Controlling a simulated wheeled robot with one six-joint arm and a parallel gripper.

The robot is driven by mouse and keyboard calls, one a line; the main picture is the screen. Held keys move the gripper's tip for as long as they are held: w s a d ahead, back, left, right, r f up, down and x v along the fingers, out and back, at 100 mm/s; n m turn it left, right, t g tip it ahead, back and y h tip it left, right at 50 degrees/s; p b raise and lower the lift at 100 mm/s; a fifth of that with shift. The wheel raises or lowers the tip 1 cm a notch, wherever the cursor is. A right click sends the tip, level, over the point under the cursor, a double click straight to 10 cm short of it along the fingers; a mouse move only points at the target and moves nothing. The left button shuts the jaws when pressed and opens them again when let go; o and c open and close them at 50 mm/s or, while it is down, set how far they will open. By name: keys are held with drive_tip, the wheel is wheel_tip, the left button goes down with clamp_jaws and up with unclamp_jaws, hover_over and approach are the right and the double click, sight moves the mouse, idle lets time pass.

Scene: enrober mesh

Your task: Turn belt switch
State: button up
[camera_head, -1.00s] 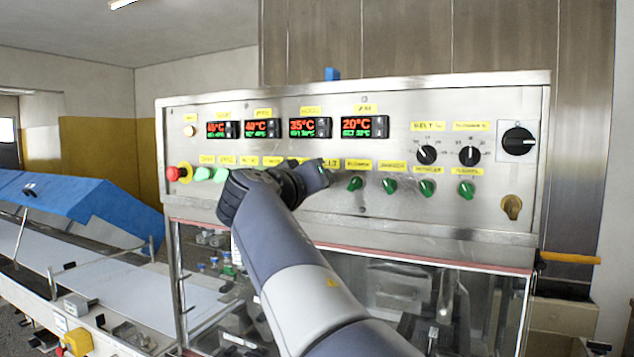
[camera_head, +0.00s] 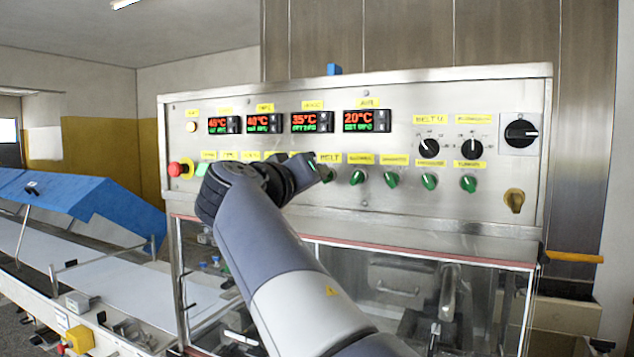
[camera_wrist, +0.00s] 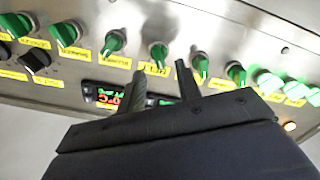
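The control panel (camera_head: 270,190) carries a row of green rotary switches. The switch at my gripper (camera_head: 312,165) is a green knob (camera_head: 327,175) under a short yellow label that reads like BELT or MELT (camera_head: 329,157). In the wrist view, upside down, this knob (camera_wrist: 158,53) lies just beyond and between my gripper's two fingers (camera_wrist: 161,72). The fingers are apart, with nothing seen held between them. I cannot tell whether they touch the knob. My arm hides the switches to its left in the head view.
More green knobs stand close on the right, the nearest (camera_head: 357,177) a short way off. Black dials (camera_head: 428,147) and temperature displays (camera_head: 312,122) sit above. A red emergency button (camera_head: 175,169) is at the left, and a brass-coloured knob (camera_head: 514,200) at the right.

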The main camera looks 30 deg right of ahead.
drive_tip(key=b+v, duration=0.1)
drive_tip(key=v, duration=0.6)
drive_tip(key=shift+b, duration=0.3)
drive_tip(key=p+x, duration=0.3)
drive_tip(key=x, duration=0.7)
drive_tip(key=shift+w+d, duration=0.25)
drive_tip(key=shift+d, duration=0.05)
